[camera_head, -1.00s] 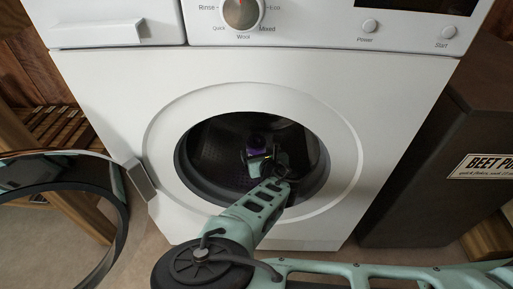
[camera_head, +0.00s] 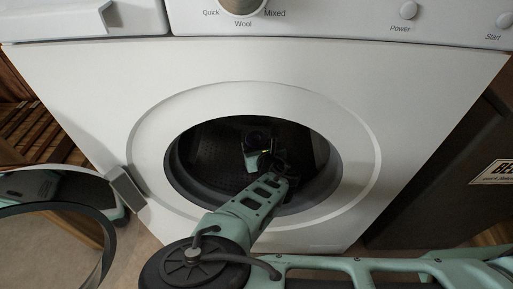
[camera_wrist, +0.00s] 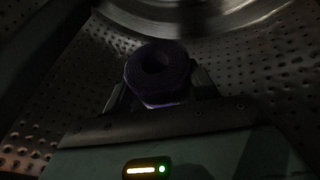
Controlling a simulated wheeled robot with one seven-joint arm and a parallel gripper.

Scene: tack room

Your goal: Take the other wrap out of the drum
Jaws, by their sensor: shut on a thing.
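A dark purple rolled wrap (camera_wrist: 157,77) is between my gripper's fingers in the wrist view, its round end with a hole facing the camera. My gripper (camera_wrist: 160,95) is shut on it, inside the perforated metal drum (camera_wrist: 250,75). In the head view, my arm reaches through the round opening of the white washing machine (camera_head: 75,110). There my gripper (camera_head: 258,150) and the wrap (camera_head: 256,138) show small and dim inside the dark drum (camera_head: 215,150). The lower drum and the far sides of the wrap are hidden.
The round machine door (camera_head: 105,235) stands open at the left on its hinge (camera_head: 126,186). A dark brown bin (camera_head: 440,170) with a label stands close on the right, and wooden slatted furniture (camera_head: 35,130) on the left.

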